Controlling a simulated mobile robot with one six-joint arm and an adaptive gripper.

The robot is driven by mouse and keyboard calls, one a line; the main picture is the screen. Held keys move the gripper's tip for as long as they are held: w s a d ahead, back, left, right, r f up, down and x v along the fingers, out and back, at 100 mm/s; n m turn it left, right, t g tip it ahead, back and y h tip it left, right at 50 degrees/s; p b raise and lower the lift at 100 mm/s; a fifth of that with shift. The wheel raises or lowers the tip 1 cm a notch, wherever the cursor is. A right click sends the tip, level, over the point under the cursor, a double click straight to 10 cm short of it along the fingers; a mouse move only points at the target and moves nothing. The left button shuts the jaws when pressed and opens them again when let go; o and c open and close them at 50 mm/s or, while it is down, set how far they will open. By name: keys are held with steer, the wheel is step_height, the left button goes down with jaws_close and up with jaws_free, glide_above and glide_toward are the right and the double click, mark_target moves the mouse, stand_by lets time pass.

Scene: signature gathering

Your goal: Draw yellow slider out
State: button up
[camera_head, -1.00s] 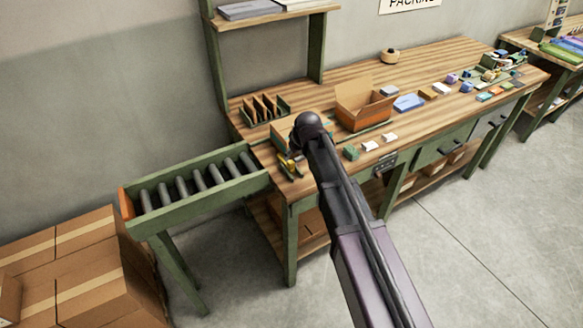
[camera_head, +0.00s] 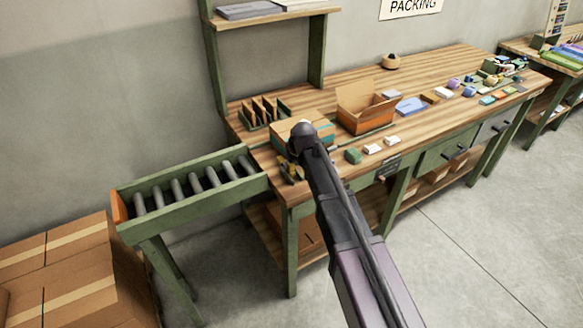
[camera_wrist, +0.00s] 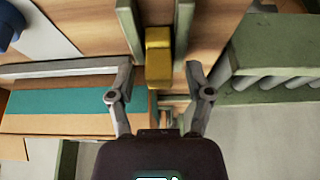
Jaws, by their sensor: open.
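The yellow slider (camera_wrist: 158,60) is a small yellow block in the upper middle of the wrist view, on a green rail (camera_wrist: 131,28) at the wooden bench. My gripper (camera_wrist: 160,72) is open, with one finger on each side of the slider's near part. I see a gap on both sides and cannot tell of any contact. In the head view my gripper (camera_head: 289,170) is small and dark at the bench's near left corner, and the slider cannot be told apart from it there.
A cardboard box with a teal stripe (camera_wrist: 60,103) lies close left of my gripper in the wrist view. A green roller conveyor (camera_head: 195,205) adjoins the bench's left end. An open carton (camera_head: 362,112) and small boxes stand farther right on the bench.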

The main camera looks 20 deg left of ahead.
jaws_close()
steer(key=shift+s+d, duration=1.85)
steer(key=shift+d, duration=0.25)
jaws_free()
steer(key=shift+w, duration=0.1)
